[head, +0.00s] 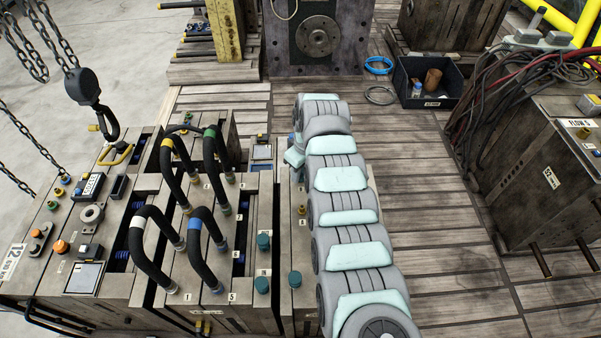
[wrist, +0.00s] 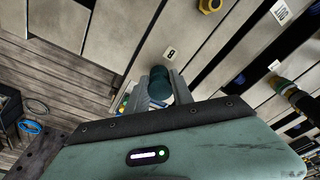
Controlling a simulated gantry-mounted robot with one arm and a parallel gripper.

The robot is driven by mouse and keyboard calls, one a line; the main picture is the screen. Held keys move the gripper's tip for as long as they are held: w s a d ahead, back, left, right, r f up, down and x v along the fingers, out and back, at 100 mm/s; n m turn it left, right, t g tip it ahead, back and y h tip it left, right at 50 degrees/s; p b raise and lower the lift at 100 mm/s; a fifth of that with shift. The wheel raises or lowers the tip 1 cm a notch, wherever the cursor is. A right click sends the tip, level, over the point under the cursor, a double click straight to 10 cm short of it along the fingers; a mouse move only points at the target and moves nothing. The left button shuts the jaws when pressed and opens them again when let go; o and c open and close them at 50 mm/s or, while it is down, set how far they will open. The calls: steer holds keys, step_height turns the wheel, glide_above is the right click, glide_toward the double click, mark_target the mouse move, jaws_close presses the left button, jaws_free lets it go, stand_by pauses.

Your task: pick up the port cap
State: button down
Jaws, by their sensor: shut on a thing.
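A teal round port cap (wrist: 159,74) sits between the two grey fingers of my gripper (wrist: 161,90) in the wrist view. The gripper is shut on it. The cap is close to a label marked 8 (wrist: 170,53) on a pale metal block; I cannot tell whether it touches the block. In the head view my arm hides the fingers and the held cap. Other teal caps stand on the mould block: one (head: 263,241), one below it (head: 262,285), and one to the right (head: 295,279) beside my arm.
Black hoses (head: 207,235) with coloured bands arch over the mould block left of my arm. A chain hook (head: 105,120) hangs at left. A dark bin (head: 428,83) stands at the back, and a cable-covered block (head: 535,160) at right. Plank floor (head: 430,190) between is clear.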

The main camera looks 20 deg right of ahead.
steer(key=shift+r, duration=0.1)
stand_by(0.3)
step_height(320, 180, up, 20)
steer(key=p, duration=0.7)
steer(key=shift+p, duration=0.35)
